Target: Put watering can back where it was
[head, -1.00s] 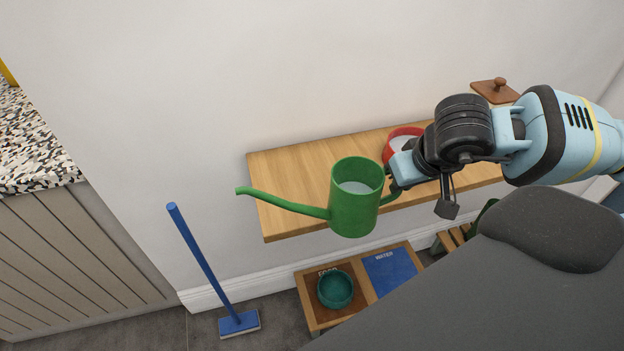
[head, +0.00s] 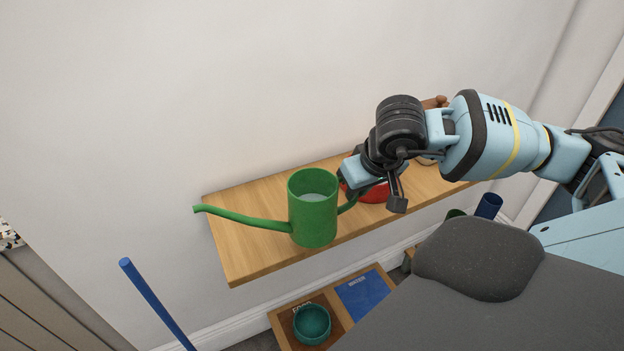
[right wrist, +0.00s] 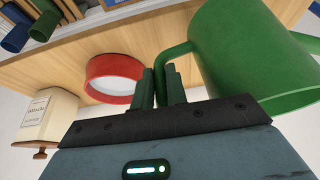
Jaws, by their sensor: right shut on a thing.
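The green watering can (head: 313,212) is upright with its long spout to the left, and pale liquid or a light inside shows at its open top. In the head view it overlaps the wooden shelf (head: 240,262); I cannot tell whether it touches it. My right gripper (head: 350,190) is at the can's right side, shut on its handle. In the right wrist view the fingers (right wrist: 160,88) close around the green handle, beside the can body (right wrist: 245,50). My left gripper is not in view.
A red bowl (head: 375,191) stands on the shelf just behind my right gripper. A canister (right wrist: 45,115) with a brown lid also shows in the right wrist view. Below are a teal bowl (head: 312,322), a blue mat (head: 363,294) and a blue-handled broom (head: 150,298). The shelf's left end is clear.

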